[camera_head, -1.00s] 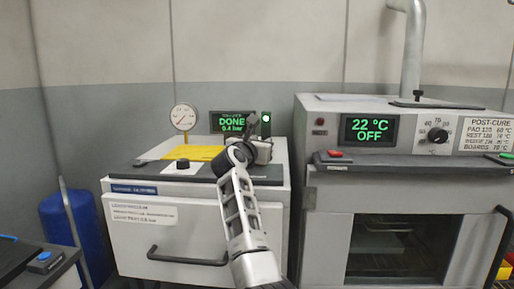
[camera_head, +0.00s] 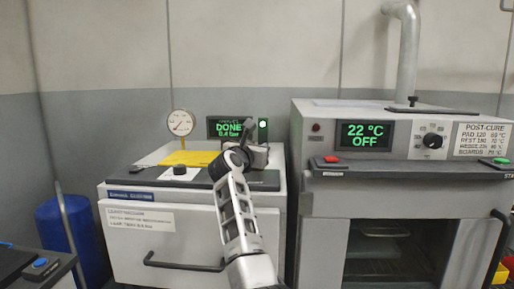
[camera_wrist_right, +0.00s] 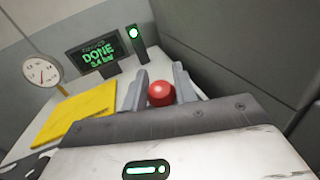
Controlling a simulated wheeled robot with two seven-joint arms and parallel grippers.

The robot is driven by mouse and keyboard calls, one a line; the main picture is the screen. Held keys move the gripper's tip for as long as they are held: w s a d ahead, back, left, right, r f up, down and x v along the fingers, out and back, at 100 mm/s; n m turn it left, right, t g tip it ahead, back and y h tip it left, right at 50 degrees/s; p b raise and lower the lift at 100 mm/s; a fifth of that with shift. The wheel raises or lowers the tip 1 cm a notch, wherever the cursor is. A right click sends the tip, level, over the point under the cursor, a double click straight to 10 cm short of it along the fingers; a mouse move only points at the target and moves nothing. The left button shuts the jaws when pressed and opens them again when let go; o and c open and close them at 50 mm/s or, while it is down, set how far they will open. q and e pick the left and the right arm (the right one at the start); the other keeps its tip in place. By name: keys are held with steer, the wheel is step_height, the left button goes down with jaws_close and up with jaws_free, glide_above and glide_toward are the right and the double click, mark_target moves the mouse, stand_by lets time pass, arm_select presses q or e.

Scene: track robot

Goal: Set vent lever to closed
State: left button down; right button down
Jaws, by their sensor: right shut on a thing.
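A red ball knob (camera_wrist_right: 161,94), which looks like the vent lever's end, shows in the right wrist view between the two grey fingers of my right gripper (camera_wrist_right: 161,82). The fingers are shut on it. In the head view my right gripper (camera_head: 258,151) is over the right rear of the white chamber's top (camera_head: 262,178). The knob is hidden there behind the gripper and arm. The lever's shaft and its open or closed marks cannot be seen. My left gripper is not in view.
A display (camera_head: 229,128) reads DONE, 0.4 bar, beside a lit indicator (camera_head: 263,124). A round gauge (camera_head: 181,123) and a yellow sheet (camera_head: 188,158) are to the left. A grey oven (camera_head: 405,190) stands close on the right, with a red button (camera_head: 331,159).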

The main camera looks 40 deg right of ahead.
steer(key=shift+w+a, duration=0.1)
steer(key=c, duration=1.1)
jaws_free()
steer(key=shift+c, duration=0.2)
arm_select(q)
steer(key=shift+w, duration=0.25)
arm_select(e)
steer(key=shift+o, duration=0.2)
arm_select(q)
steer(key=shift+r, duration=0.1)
arm_select(e)
steer(key=shift+f, duration=0.1)
steer(key=shift+a, duration=0.35)
arm_select(q)
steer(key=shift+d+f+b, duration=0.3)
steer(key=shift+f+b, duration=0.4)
steer(key=shift+b, duration=1.05)
arm_select(e)
steer(key=v, duration=1.5)
steer(key=shift+s, duration=0.25)
steer(key=shift+a, duration=0.1)
